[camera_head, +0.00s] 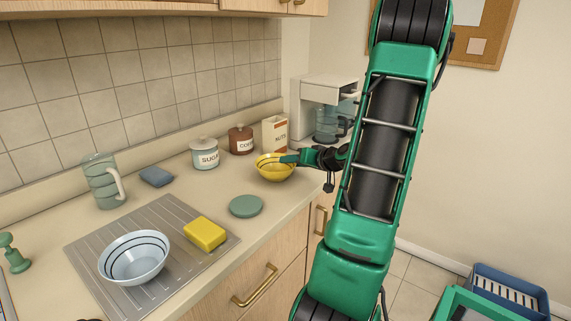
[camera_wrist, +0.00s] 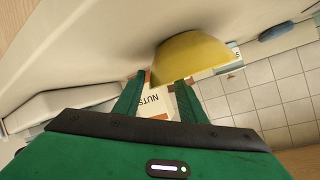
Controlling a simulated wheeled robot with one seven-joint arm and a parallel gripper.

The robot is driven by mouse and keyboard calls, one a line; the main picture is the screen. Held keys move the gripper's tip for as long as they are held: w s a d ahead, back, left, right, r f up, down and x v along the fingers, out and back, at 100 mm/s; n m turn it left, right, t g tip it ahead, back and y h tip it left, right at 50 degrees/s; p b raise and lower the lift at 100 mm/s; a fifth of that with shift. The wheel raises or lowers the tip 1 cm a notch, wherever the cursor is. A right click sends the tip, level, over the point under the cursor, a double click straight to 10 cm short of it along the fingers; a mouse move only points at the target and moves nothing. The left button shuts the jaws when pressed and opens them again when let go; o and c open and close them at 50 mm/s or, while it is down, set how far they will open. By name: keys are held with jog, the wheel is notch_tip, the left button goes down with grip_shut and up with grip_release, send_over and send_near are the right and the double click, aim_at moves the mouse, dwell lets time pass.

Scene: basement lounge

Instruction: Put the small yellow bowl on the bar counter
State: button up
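The small yellow bowl (camera_head: 272,171) has dark stripes and stands upright on the kitchen counter (camera_head: 215,255), in front of the canisters. My gripper (camera_head: 287,158) reaches in from the right at the bowl's right rim. In the wrist view, the yellow bowl (camera_wrist: 190,58) lies just beyond the fingertips of my gripper (camera_wrist: 161,80). The two green fingers are spread apart, with the bowl's near edge by them. I cannot tell whether either finger touches it. I cannot identify a separate bar counter in these views.
A nuts box (camera_head: 275,134), coffee canister (camera_head: 241,139) and sugar canister (camera_head: 205,153) stand behind the bowl, with a coffee machine (camera_head: 318,100) to the right. A green disc (camera_head: 246,206), yellow sponge (camera_head: 205,233) and pale blue bowl (camera_head: 134,258) are nearer. A blue crate (camera_head: 505,290) is at lower right.

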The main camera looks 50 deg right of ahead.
jog(key=v, duration=0.9)
jog(key=shift+s, duration=0.15)
